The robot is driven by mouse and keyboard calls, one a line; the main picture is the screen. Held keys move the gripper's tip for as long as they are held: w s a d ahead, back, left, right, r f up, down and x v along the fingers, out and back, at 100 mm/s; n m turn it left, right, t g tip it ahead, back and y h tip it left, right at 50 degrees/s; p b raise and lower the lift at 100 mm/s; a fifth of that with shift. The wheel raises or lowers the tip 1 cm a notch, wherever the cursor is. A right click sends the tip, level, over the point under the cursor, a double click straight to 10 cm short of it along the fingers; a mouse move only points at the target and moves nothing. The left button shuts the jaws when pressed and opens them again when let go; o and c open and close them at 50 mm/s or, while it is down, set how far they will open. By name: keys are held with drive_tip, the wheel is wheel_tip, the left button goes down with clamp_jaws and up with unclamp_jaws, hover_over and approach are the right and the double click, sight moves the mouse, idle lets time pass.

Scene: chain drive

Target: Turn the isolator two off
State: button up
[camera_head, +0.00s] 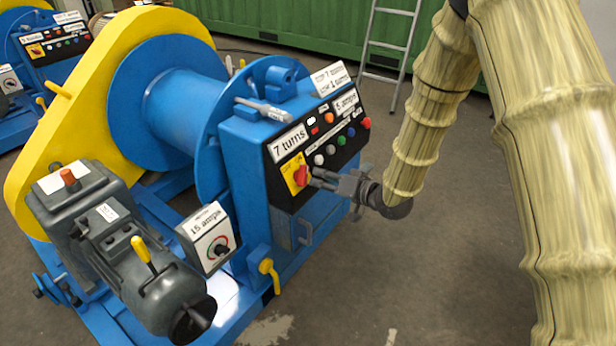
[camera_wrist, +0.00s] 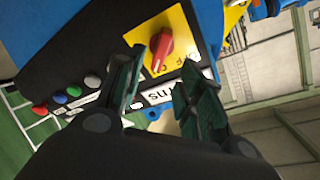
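A red rotary knob on a yellow plate, an isolator switch (camera_head: 300,176), sits at the lower left of the black panel on the near blue winch. It also shows in the wrist view (camera_wrist: 162,50), with partly readable lettering on the plate. My gripper (camera_head: 318,180) is just right of the knob, its fingers pointing toward it. In the wrist view my gripper (camera_wrist: 160,68) is open, with the two fingers apart and the knob ahead between their tips. No clear contact shows. No number two is readable on the switch.
The black panel (camera_head: 325,135) carries several coloured buttons beside the knob. A grey motor (camera_head: 130,240) and a dial box (camera_head: 210,240) stand left. A similar red knob (camera_head: 36,50) is on another blue machine behind. A ladder (camera_head: 390,45) leans at a green container (camera_head: 290,28). Floor right is clear.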

sight(307, 175)
drive_tip(key=shift+x, duration=3.6)
drive_tip(key=shift+f, duration=0.1)
drive_tip(key=shift+c, duration=0.5)
clamp_jaws()
